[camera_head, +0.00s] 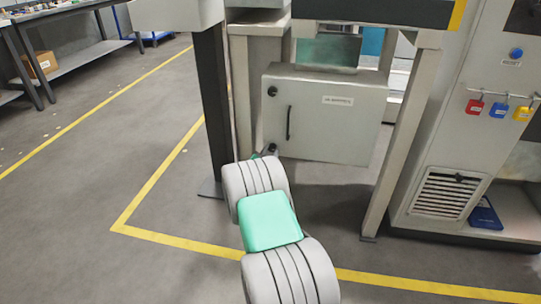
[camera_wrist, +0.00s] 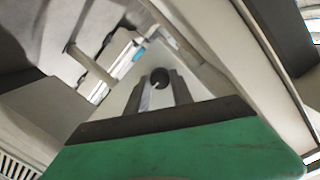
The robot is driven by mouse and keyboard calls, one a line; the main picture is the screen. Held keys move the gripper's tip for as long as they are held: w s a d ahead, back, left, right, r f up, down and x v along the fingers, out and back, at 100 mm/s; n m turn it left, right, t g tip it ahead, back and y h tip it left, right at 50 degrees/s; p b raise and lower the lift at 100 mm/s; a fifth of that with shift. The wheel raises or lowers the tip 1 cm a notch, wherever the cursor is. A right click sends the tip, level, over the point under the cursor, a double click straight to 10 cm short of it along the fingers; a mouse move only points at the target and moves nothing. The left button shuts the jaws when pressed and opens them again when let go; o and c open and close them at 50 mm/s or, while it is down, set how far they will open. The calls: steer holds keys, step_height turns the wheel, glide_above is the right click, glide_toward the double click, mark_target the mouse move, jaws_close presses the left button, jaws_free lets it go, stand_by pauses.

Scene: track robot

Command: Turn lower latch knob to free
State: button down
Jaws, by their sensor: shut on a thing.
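A grey wall box (camera_head: 350,125) hangs between the frame legs, with a labelled door and a dark vertical handle (camera_head: 289,122). A black upper latch knob (camera_head: 272,91) sits at the door's left edge. The lower latch knob (camera_head: 273,147) is at the lower left corner, partly hidden by my gripper. In the wrist view the lower knob (camera_wrist: 160,77) is a dark round cap with a pale mark, between the fingertips. My gripper (camera_wrist: 163,88) is shut on it; it shows small in the head view (camera_head: 266,152).
A dark post (camera_head: 212,110) stands close left of my arm. A pale frame leg (camera_head: 403,135) stands right of the box. A cabinet with coloured padlocks (camera_head: 499,108) is at the right. Open floor with yellow lines (camera_head: 140,195) lies left.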

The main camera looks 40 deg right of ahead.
steer(key=shift+w+r, duration=0.1)
steer(key=shift+r, duration=0.05)
steer(key=c, duration=1.1)
jaws_free()
steer(key=p+v, duration=0.2)
steer(key=v, duration=0.5)
steer(key=shift+s+a, duration=0.25)
steer(key=shift+a, duration=0.1)
